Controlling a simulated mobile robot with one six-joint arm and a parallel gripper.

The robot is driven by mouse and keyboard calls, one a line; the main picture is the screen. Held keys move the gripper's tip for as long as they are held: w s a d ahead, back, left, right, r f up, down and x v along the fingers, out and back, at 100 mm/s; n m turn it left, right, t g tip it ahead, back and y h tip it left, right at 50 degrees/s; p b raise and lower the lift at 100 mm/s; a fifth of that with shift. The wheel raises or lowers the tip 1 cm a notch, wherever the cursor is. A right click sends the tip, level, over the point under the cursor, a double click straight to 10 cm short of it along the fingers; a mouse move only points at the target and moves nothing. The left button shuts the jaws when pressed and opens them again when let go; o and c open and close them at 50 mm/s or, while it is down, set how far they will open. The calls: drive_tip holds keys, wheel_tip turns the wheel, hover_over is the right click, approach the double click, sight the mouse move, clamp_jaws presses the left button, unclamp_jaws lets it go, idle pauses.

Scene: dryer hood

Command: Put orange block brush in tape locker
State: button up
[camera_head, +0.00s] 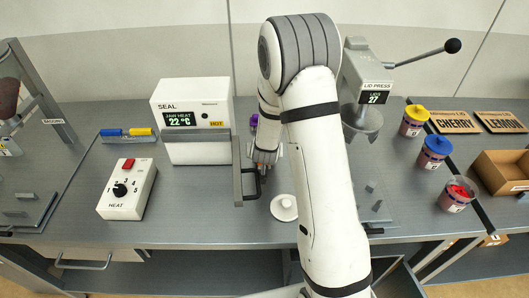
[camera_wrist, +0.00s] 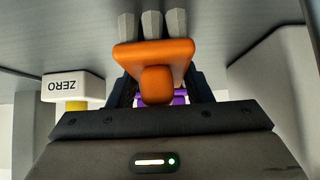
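An orange block brush (camera_wrist: 155,58) with a rounded knob and grey bristles shows between the dark fingers of my gripper (camera_wrist: 160,95) in the wrist view. The brush covers parts of the fingers, so I cannot tell whether they press on it. In the head view my gripper (camera_head: 264,160) is low over the bench, just right of the seal machine; the brush cannot be made out there. A grey upright panel with a dark handle (camera_head: 250,183) stands by my gripper. I cannot tell whether it belongs to the tape locker, and no locker label is readable.
The seal machine (camera_head: 196,125) is left of my gripper and the lid press (camera_head: 365,85) right. A white round lid (camera_head: 284,207) lies in front. A purple item (camera_head: 254,121) is behind. A heat box (camera_head: 127,190) stands at left; several lidded tubs are at right.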

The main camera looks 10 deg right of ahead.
drive_tip(key=c, duration=0.5)
drive_tip(key=shift+r, duration=0.1)
